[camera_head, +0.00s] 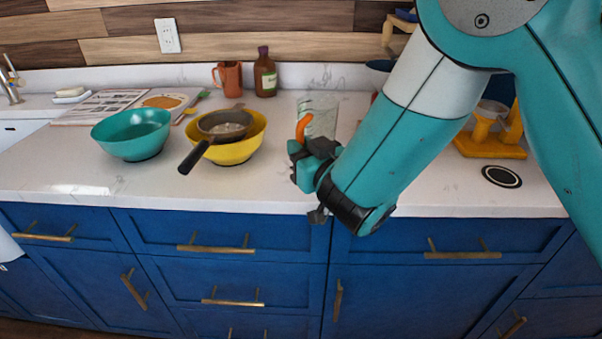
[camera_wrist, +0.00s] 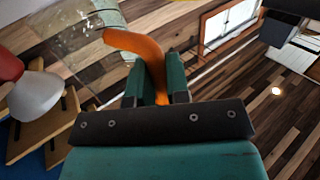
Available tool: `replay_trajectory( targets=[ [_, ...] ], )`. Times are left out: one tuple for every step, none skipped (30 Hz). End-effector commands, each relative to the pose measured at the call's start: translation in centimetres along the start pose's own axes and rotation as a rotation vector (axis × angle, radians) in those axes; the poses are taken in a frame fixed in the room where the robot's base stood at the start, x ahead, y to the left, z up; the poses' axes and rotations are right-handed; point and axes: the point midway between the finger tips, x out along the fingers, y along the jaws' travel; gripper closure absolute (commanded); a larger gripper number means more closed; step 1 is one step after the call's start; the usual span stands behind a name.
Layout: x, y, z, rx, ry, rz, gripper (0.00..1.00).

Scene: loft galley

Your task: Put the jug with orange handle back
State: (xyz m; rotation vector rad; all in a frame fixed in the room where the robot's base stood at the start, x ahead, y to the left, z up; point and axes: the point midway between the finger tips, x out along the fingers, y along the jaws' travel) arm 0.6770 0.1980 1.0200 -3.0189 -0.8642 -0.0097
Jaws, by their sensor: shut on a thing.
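The clear glass jug (camera_head: 319,112) with an orange handle (camera_head: 303,127) is at the counter's middle in the head view. My gripper (camera_head: 309,150) is shut on the orange handle, at the front of the jug. In the wrist view the orange handle (camera_wrist: 148,52) passes between my two teal fingers (camera_wrist: 158,82), and part of the clear jug (camera_wrist: 85,40) shows at upper left. The jug's lower part is partly hidden by my gripper, so I cannot tell whether it touches the counter.
Behind are an orange mug (camera_head: 229,78) and a brown bottle (camera_head: 265,75). A yellow stand (camera_head: 490,146) is at right. White counter (camera_head: 260,187) is clear in front.

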Motion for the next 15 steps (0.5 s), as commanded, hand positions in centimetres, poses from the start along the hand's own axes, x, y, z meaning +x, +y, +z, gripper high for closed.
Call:
replay_trajectory(
  targets=[
    [0.0,0.0,1.7,-0.003,-0.002,-0.001,1.0],
    [0.0,0.0,2.2,-0.002,-0.002,-0.001,1.0],
    [0.0,0.0,2.7,-0.003,-0.002,-0.001,1.0],
    [0.0,0.0,3.0,-0.002,-0.001,0.0,1.0],
    [0.0,0.0,3.2,-0.001,-0.001,-0.001,1.0],
    [0.0,0.0,3.3,-0.002,0.0,0.0,1.0],
    [0.0,0.0,3.4,-0.002,0.0,0.0,1.0],
    [0.0,0.0,3.4,-0.002,0.0,0.0,1.0],
    [0.0,0.0,3.3,-0.001,0.0,0.0,1.0],
    [0.0,0.0,3.2,-0.001,0.0,0.0,1.0],
    [0.0,0.0,3.2,-0.001,0.0,0.0,1.0],
    [0.0,0.0,3.1,-0.001,0.0,0.0,1.0],
    [0.0,0.0,3.1,-0.001,0.0,0.0,1.0],
    [0.0,0.0,3.1,-0.001,0.0,0.0,1.0],
    [0.0,0.0,3.2,-0.001,0.0,0.0,1.0]
  ],
)
